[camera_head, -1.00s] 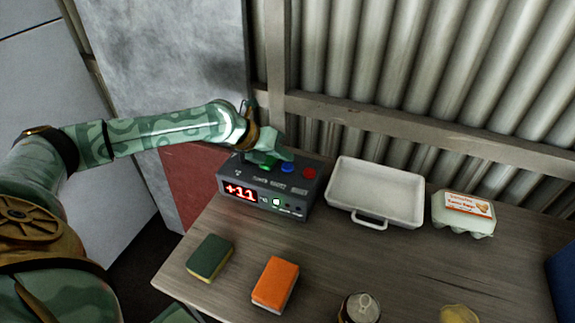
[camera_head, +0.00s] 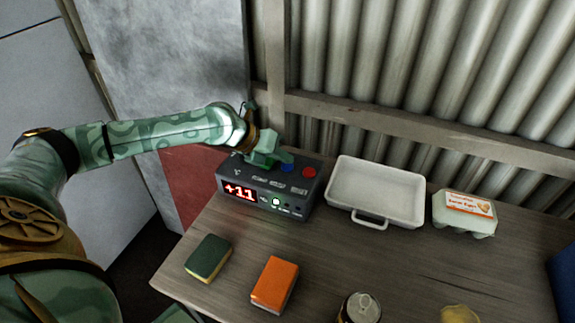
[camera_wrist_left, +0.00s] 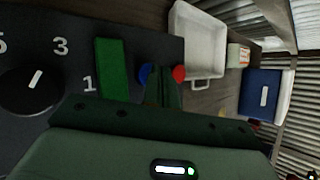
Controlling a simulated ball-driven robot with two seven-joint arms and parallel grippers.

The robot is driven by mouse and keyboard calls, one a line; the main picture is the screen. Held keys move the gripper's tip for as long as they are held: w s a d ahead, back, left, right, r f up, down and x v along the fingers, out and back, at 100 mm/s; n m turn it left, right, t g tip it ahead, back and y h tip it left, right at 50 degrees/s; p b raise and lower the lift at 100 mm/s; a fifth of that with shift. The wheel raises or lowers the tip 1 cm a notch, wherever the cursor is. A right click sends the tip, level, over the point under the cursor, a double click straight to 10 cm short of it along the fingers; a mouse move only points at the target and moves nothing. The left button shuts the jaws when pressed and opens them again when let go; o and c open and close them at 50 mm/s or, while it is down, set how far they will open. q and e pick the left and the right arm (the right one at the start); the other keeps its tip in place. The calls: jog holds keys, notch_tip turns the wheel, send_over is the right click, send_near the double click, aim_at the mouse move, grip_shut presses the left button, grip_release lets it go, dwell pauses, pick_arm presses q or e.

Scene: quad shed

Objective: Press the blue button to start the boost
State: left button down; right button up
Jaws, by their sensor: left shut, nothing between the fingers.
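The dark control box (camera_head: 233,176) stands at the back left of the bench, with a red "+11" display on its front. The blue button (camera_head: 287,168) is on its top, left of the red button (camera_head: 309,172). The blue button also shows in the left wrist view (camera_wrist_left: 145,74), partly hidden by the fingers. My left gripper (camera_head: 284,157) is shut and empty, with its fingertips just above and behind the blue button; I cannot tell whether they touch it. In the left wrist view the shut fingers (camera_wrist_left: 163,88) lie between the blue and red buttons. My right gripper is out of view.
A green bar (camera_wrist_left: 113,68) and a numbered dial (camera_wrist_left: 30,92) are on the box. A white tray (camera_head: 372,212) stands to its right, then an egg carton (camera_head: 464,213).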

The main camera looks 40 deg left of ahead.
aim_at(283, 167)
pick_arm(q)
jog(key=shift+f+b, duration=0.3)
jog(key=shift+f, duration=0.15)
dwell(0.6)
jog(key=shift+r, duration=0.1)
jog(key=shift+r+p, duration=0.6)
jog(key=shift+r, duration=0.25)
jog(key=shift+r+p, duration=1.75)
jog(key=shift+r, duration=0.7)
